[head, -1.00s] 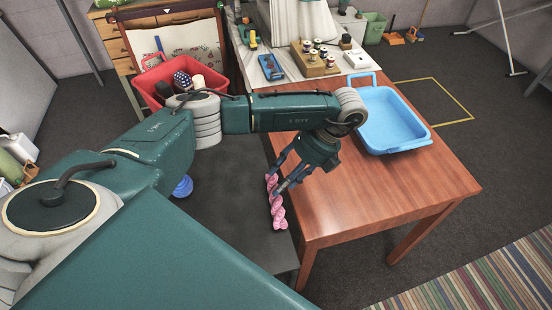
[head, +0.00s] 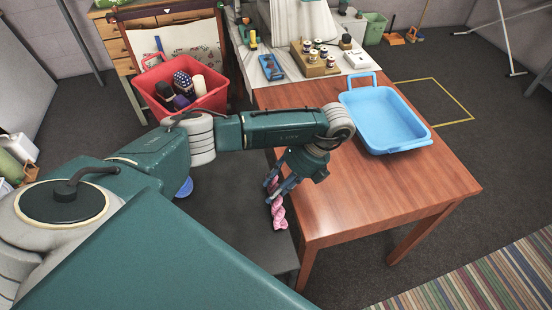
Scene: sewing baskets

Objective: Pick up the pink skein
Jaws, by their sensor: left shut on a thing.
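The pink skein (head: 279,214) is a twisted pink bundle at the near left edge of the wooden table, over the dark grey surface (head: 235,235) beside it. My left gripper (head: 273,193) points down and is shut on the skein near its upper part. The fingers hide some of the skein, and its lower end shows below them. I cannot tell whether the skein touches the surface under it. My right gripper is not in view.
A blue basket (head: 346,98) stands on the wooden table (head: 400,190). A red basket (head: 210,103) with several items is at the upper left. A wooden spool holder (head: 316,68) and a blue tray (head: 271,67) stand at the back. The table's front half is clear.

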